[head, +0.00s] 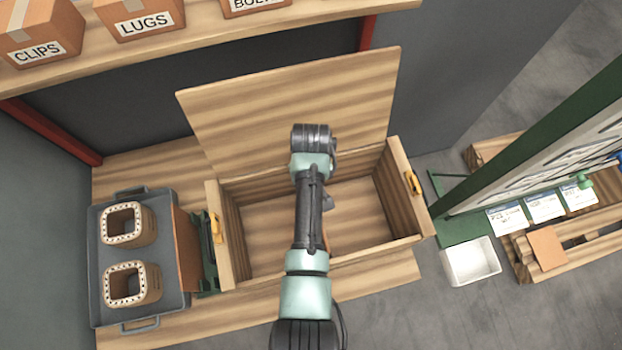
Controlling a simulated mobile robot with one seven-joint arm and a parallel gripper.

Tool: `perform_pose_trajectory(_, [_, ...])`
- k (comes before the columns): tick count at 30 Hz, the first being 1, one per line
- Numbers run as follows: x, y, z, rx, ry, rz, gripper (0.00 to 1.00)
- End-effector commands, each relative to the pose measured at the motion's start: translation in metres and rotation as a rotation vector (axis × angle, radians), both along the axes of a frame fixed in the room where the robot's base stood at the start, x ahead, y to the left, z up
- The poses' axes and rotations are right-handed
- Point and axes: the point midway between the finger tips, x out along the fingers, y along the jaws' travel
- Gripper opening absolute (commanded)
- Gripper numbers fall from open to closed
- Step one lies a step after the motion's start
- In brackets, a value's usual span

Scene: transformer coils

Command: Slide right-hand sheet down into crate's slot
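The open wooden crate (405,195) stands in the middle of the bench, and its visible floor is bare. No slot can be made out inside it; my arm covers part of the interior. A reddish-brown sheet (186,250) stands upright left of the crate, beside a dark green rack (208,262). I cannot tell whether a second sheet stands there. My arm reaches over the crate from the front. My gripper is not visible, and what it holds, if anything, cannot be seen.
The crate's lid (250,110) is raised behind it. A grey tray (165,312) with two square coils (128,224) sits at left. Boxes (140,18) line a shelf above. At right are a white bin (470,262), a green-framed board (560,130) and a pallet (575,265).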

Motion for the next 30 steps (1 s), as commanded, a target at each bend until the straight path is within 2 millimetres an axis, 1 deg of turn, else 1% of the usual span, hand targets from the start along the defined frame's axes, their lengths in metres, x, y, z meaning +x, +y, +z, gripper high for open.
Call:
perform_pose_trajectory(4, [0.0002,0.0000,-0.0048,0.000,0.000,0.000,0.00])
perform_pose_trajectory(14, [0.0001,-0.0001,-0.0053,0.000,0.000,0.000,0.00])
perform_pose_trajectory(15, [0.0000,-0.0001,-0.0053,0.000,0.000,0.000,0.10])
perform_pose_trajectory(20, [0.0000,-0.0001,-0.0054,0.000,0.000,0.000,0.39])
perform_pose_trajectory(21, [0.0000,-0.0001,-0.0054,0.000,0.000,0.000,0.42])
perform_pose_trajectory(30, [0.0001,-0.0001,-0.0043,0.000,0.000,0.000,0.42])
